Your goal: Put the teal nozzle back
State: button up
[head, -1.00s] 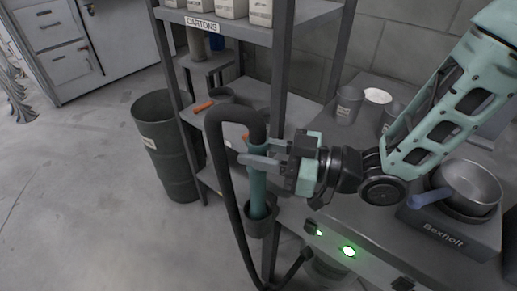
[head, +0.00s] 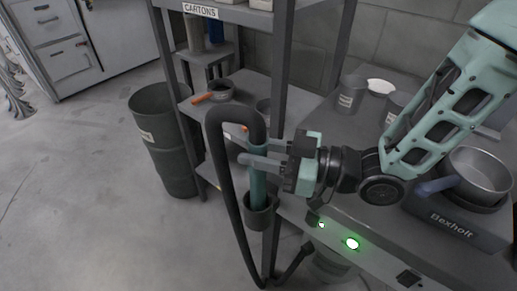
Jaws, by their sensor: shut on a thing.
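The teal nozzle (head: 258,188) is a upright tube with a black hose curving out of its top. My gripper (head: 262,160) comes in from the right and is shut on the nozzle's upper part. The nozzle's lower end is inside a dark cup-shaped holder (head: 259,218) at the counter's left edge. The holder's wall hides the tip, so I cannot tell whether it rests on the bottom.
The black hose (head: 232,195) loops down left of the holder. A shelf rack (head: 283,65) stands close behind my gripper. A hot plate marked Bexholt (head: 450,232) with a pan (head: 478,172) sits right. A bin (head: 165,140) stands left on open floor.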

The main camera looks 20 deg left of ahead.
jog(key=shift+f+b, duration=0.8)
jog(key=shift+f, duration=0.2)
jog(key=o, duration=1.2)
jog(key=shift+c, duration=0.2)
jog(key=shift+r, duration=0.15)
notch_tip(320, 180, up, 10)
jog(key=shift+f+p, duration=0.1)
jog(key=shift+p, duration=0.75)
